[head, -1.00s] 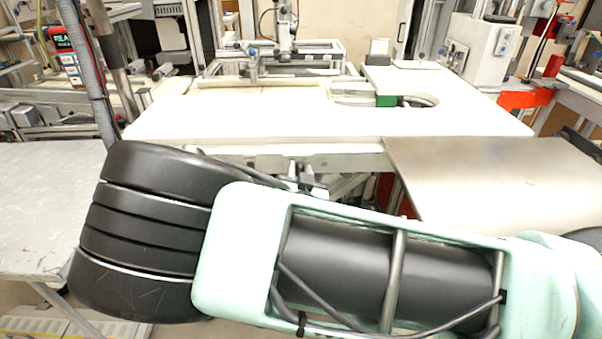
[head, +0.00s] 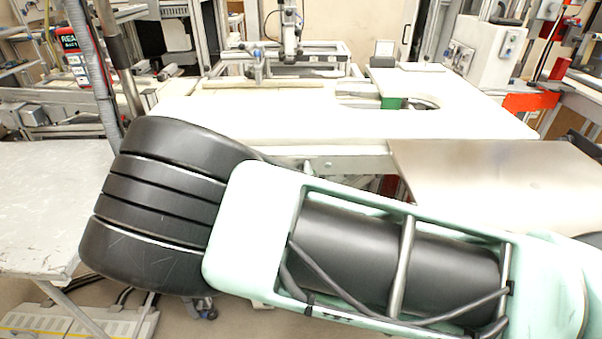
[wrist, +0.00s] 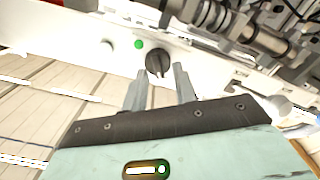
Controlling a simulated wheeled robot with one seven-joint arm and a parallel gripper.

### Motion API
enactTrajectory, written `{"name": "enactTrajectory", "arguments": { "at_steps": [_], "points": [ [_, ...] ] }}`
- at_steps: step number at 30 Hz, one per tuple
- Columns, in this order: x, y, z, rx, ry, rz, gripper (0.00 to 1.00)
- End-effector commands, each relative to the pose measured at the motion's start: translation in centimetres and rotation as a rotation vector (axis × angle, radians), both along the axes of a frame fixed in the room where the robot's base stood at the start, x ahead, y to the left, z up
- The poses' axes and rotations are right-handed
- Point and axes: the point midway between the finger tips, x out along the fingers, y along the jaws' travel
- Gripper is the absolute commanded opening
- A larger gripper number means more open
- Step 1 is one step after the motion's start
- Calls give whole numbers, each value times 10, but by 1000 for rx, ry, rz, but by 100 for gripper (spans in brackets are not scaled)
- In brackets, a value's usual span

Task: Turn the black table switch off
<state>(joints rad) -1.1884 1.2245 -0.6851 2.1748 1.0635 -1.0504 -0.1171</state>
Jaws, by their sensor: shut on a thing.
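In the wrist view the black switch (wrist: 157,60) is a round dark knob with a raised grip, set on a white panel (wrist: 108,32). My gripper (wrist: 160,74) has its two grey fingers on either side of the knob, shut on it. The fingertips partly flank the knob's lower edge; the exact contact is small in the picture. In the head view my arm covers the front of the table, and neither the switch nor my gripper shows there.
A small green button (wrist: 139,44) sits just left of the switch on the same panel. Metal rods and fittings (wrist: 215,20) lie above right of it. In the head view the white table (head: 300,118) has a bare steel plate (head: 490,175) at its right.

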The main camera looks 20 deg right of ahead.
Motion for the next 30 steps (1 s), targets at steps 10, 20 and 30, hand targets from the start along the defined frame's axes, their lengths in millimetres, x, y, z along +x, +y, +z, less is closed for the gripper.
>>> {"name": "enactTrajectory", "arguments": {
  "at_steps": [10, 20, 30],
  "points": [
    [-1, 1, -2, -81, 32, 0, 6],
    [-1, 1, -3, -86, 33, 0, 6],
    [0, 1, -2, -86, 30, 0, 50]
  ]
}}
